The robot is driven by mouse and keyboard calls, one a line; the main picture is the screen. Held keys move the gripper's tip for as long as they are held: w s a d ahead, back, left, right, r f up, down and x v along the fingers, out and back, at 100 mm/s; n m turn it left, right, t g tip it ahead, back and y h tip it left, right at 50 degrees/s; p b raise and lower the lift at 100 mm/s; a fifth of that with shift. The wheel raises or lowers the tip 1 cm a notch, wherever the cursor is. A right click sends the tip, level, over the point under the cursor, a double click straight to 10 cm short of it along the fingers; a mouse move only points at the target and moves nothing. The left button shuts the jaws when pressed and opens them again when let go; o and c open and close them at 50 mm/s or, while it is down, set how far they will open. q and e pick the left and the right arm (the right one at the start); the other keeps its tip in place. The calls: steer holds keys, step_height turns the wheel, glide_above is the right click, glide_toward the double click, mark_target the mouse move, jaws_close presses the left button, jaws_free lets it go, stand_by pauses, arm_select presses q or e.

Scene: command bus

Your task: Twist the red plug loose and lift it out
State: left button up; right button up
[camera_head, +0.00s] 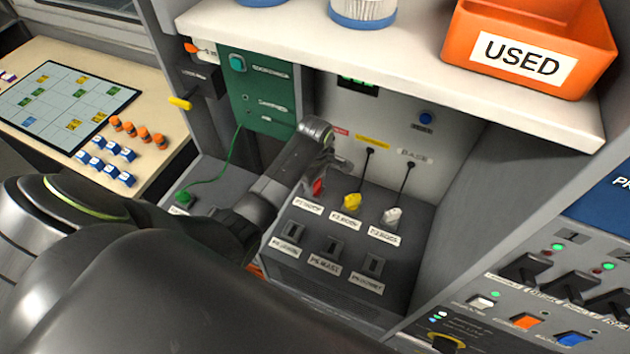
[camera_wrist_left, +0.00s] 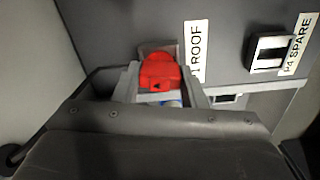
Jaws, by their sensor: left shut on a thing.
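The red plug (camera_head: 318,187) sits at the left end of a row of plugs on the grey socket panel (camera_head: 400,276), above the label P1 ROOF. My left gripper (camera_head: 322,172) reaches it from the left and is shut on it. In the left wrist view the red plug (camera_wrist_left: 160,73) is between the two fingers of my left gripper (camera_wrist_left: 161,85), beside the P1 ROOF label (camera_wrist_left: 196,50). A socket edge shows just behind the plug. I cannot tell whether the plug is fully seated. My right gripper is not in view.
A yellow plug (camera_head: 352,202) and a white plug (camera_head: 392,215) stand to the right, with black cables rising behind. Empty sockets (camera_head: 334,246) lie in front. A shelf (camera_head: 400,55) with an orange USED bin (camera_head: 580,50) overhangs the panel. A green cable (camera_head: 230,165) hangs left.

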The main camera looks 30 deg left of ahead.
arm_select(q)
steer(key=shift+n, duration=0.5)
steer(key=shift+n, duration=0.9)
steer(key=shift+r, duration=1.05)
steer(key=shift+r, duration=2.95)
